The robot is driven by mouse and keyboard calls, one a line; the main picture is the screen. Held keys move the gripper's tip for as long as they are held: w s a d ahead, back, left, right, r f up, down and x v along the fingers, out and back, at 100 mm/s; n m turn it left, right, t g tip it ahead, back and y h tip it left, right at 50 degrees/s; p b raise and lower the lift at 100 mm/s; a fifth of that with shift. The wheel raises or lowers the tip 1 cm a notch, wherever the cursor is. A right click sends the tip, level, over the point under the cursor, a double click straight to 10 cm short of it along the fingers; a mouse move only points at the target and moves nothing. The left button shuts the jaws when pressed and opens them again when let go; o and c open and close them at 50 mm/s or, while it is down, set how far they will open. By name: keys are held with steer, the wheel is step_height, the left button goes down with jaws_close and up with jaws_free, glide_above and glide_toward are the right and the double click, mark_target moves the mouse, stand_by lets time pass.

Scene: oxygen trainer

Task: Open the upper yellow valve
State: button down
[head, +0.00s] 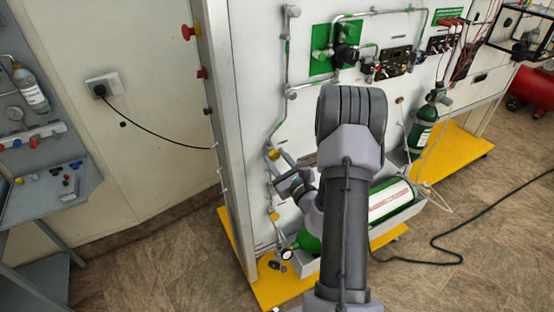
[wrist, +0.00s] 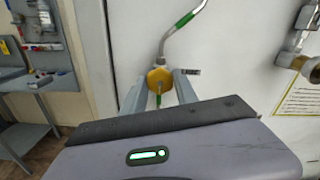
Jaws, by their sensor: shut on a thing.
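The upper yellow valve (head: 272,154) sits on a thin metal pipe on the white panel, near the panel's left edge. In the wrist view the yellow valve (wrist: 159,77) is between the two grey fingers of my gripper (wrist: 160,90). The fingers are shut on it. A green piece shows just below the yellow body. In the head view my gripper (head: 280,164) reaches the valve from the lower right. My arm hides part of the panel. A lower yellow valve (head: 274,216) is on the same pipe line, below my gripper.
A green cylinder (head: 391,200) lies in a grey tray at the panel's foot, partly behind my arm. A yellow base (head: 455,150) juts out under the panel. A black cable (head: 440,250) lies on the floor. A grey bench (head: 45,205) stands at left.

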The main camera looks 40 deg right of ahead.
steer(key=c, duration=0.9)
jaws_free()
steer(key=shift+c, duration=0.2)
steer(key=shift+s, duration=0.1)
steer(key=p+v, duration=0.3)
steer(key=v, duration=1.4)
steer(key=shift+a, duration=0.1)
